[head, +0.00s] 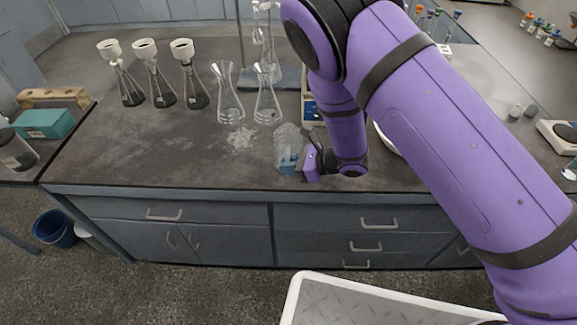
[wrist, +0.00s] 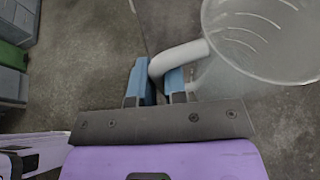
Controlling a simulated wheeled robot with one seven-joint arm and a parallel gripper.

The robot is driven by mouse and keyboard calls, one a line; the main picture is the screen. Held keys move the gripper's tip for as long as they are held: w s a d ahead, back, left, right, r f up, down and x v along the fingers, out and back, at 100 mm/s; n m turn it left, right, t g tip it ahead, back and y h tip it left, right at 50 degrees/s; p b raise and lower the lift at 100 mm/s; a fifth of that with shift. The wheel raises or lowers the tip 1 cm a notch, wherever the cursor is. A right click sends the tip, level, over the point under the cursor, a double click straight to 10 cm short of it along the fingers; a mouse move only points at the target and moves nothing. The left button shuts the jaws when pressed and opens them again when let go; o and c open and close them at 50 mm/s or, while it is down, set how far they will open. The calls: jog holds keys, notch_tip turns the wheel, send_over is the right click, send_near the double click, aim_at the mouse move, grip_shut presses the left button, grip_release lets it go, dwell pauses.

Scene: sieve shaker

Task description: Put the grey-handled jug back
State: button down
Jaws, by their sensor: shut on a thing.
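The grey-handled jug (head: 289,146) is a clear vessel over the front part of the bench, left of my arm. In the wrist view the jug (wrist: 262,40) shows at the upper right, with its mouth towards the camera and its pale grey handle (wrist: 180,56) between the blue fingers. My gripper (wrist: 160,82) is shut on that handle. In the head view my gripper (head: 303,164) is at the jug's right side, partly hidden by my wrist. I cannot tell whether the jug touches the bench.
Clear flasks (head: 229,98) stand behind the jug. Several flasks with white funnels (head: 185,75) stand further left. A pale spill-like patch (head: 240,136) lies left of the jug. The bench top (head: 130,150) is bare at the front left. A white round thing (head: 388,140) is partly behind my arm.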

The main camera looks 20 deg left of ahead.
jog(key=shift+f, duration=0.35)
jog(key=c, duration=1.2)
grip_release()
jog(key=shift+o, duration=0.2)
jog(key=v, duration=1.2)
